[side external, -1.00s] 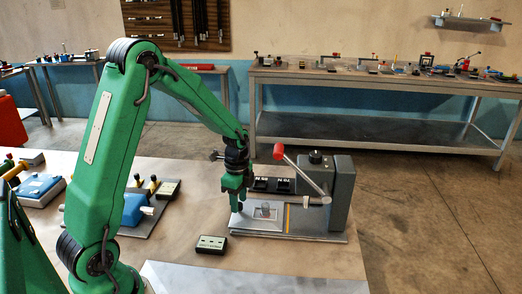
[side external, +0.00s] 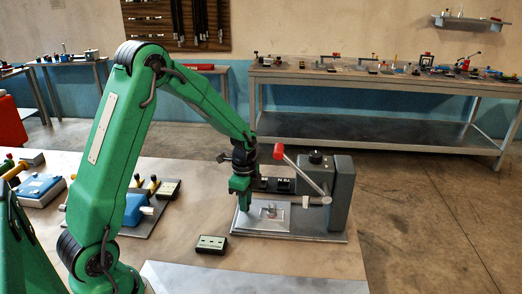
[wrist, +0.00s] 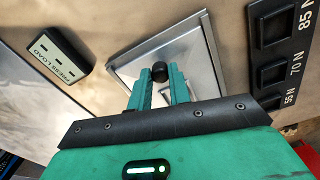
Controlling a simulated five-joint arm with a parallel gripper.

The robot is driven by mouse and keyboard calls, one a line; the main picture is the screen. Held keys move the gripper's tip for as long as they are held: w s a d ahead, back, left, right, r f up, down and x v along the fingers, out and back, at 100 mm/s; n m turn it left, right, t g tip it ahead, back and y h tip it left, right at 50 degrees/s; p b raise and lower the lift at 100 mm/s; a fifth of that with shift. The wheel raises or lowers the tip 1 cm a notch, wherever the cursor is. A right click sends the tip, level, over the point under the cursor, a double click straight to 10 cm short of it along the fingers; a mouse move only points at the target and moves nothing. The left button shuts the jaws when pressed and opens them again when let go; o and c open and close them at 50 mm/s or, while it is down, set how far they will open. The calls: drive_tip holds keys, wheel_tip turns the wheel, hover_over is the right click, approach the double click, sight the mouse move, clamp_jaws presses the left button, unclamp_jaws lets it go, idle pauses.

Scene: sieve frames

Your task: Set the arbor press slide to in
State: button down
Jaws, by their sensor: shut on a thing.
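The arbor press (side external: 342,190) stands on a grey base plate, with a grey column and a lever with a red grip (side external: 279,152). Its slide (side external: 266,222) is a flat metal plate on the base, left of the column, and shows as a bright plate in the wrist view (wrist: 195,50). My gripper (side external: 243,207) is at the slide's left end, pointing down. In the wrist view, its fingers (wrist: 159,82) are shut on a small black knob (wrist: 159,70) at the slide's near edge. The knob is hidden in the side view.
A PRESS LOAD box (side external: 212,244) with slots lies on the table in front of the press. Black blocks with force labels (wrist: 272,75) stand behind the slide. A blue device (side external: 134,209) on a plate is farther left. The bare table (side external: 190,245) is open beside the press.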

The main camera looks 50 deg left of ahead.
sight(266, 214)
drive_tip(key=w+d, duration=0.4)
drive_tip(key=shift+w+d, duration=0.15)
drive_tip(key=shift+w, duration=0.05)
drive_tip(key=c, duration=1.3)
unclamp_jaws()
drive_tip(key=shift+r, duration=0.1)
wheel_tip(266, 214, up, 8)
drive_tip(key=shift+f, duration=0.2)
